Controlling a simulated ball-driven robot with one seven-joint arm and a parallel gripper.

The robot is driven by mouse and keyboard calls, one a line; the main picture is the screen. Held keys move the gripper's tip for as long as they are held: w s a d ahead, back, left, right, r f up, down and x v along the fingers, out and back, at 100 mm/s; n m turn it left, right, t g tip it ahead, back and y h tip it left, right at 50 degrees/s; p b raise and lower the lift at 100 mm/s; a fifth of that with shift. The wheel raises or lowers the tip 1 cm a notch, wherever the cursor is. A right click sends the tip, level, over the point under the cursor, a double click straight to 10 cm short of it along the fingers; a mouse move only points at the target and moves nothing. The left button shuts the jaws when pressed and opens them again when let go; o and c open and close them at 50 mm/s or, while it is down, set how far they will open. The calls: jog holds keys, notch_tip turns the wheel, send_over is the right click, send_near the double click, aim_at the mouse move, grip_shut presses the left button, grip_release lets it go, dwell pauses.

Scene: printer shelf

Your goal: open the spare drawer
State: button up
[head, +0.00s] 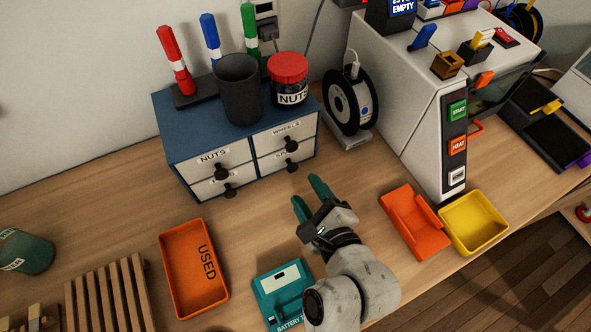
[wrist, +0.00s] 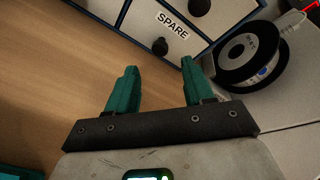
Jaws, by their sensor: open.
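The spare drawer (head: 303,155) is the lower right drawer of a blue cabinet (head: 190,130) with white drawer fronts. It looks shut. Its SPARE label (wrist: 172,25) reads clearly in the wrist view, with its dark round knob (wrist: 160,46) just below. In the head view the knob above partly hides that label. My gripper (head: 309,196) has green fingers, open and empty, in front of the cabinet's right side. In the wrist view the fingertips (wrist: 159,68) are spread either side of the line to the spare knob, apart from it.
A filament spool (head: 352,101) stands right of the cabinet, by the white printer (head: 408,100). A cup (head: 240,90) and nuts jar (head: 288,82) stand on the cabinet. Orange USED tray (head: 180,270), teal battery tray (head: 268,290) and orange tray (head: 412,222) lie nearer.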

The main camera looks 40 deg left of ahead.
aim_at(293, 170)
jog(key=x, duration=0.6)
jog(key=shift+w+a+f, duration=0.1)
jog(key=shift+w+a, duration=0.05)
jog(key=shift+a, duration=0.15)
jog(key=shift+c, duration=0.4)
grip_shut()
